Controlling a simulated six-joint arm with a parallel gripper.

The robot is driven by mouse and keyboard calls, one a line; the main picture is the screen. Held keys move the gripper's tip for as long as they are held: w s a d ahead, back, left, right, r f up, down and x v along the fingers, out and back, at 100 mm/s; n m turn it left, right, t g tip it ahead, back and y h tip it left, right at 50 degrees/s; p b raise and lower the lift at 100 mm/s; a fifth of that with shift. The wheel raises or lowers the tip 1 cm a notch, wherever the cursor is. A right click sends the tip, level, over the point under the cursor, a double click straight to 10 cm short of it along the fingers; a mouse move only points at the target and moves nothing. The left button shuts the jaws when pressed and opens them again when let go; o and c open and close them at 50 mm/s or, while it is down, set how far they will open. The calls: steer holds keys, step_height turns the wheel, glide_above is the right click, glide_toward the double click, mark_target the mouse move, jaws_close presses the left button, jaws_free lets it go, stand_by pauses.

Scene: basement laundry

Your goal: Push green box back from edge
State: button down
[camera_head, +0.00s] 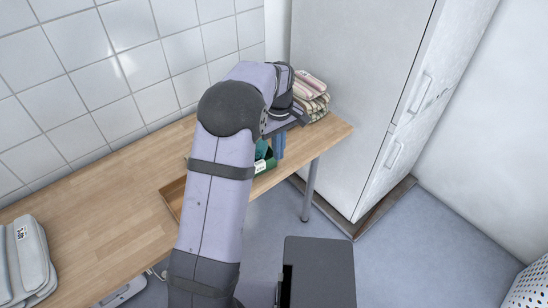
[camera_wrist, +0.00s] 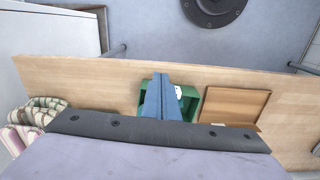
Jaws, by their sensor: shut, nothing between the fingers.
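The green box (camera_head: 265,166) sits at the front edge of the wooden table in the head view, largely hidden behind my arm. In the wrist view the green box (camera_wrist: 189,104) shows on both sides of my fingers, with a white item in or on it and its middle covered. My gripper (camera_head: 279,156) points down beside the box's right end in the head view. Its blue fingers are together and empty, and they also show in the wrist view (camera_wrist: 160,80). Whether they touch the box I cannot tell.
The wooden table (camera_head: 92,218) runs along the tiled wall. A shallow wooden tray (camera_wrist: 235,105) stands close beside the box. Folded striped towels (camera_head: 311,92) lie at the table's far end, near a tall white cabinet (camera_head: 352,85). A grey folded item (camera_head: 30,258) lies at left.

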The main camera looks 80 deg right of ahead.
mark_target(271, 163)
steer(key=f+p, duration=0.1)
steer(key=f, duration=0.2)
steer(key=w+d+f, duration=0.1)
steer(key=f, duration=0.2)
steer(key=d+f+p, duration=0.1)
steer(key=f, duration=0.2)
steer(key=shift+w+f+p, duration=0.3)
steer(key=shift+w+p, duration=0.05)
steer(key=shift+w+d+f, duration=0.1)
steer(key=shift+w+d, duration=0.35)
steer(key=shift+d, duration=0.05)
steer(key=shift+w+d, duration=0.35)
steer(key=shift+d, duration=0.1)
steer(key=w+d+b, duration=0.1)
steer(key=w+d, duration=0.1)
steer(key=w+d+b, duration=0.1)
steer(key=w+d, duration=0.1)
steer(key=d, duration=0.1)
steer(key=shift+w+d, duration=0.25)
steer(key=shift+w, duration=0.1)
steer(key=shift+w+d, duration=0.35)
steer(key=shift+s+a, duration=0.15)
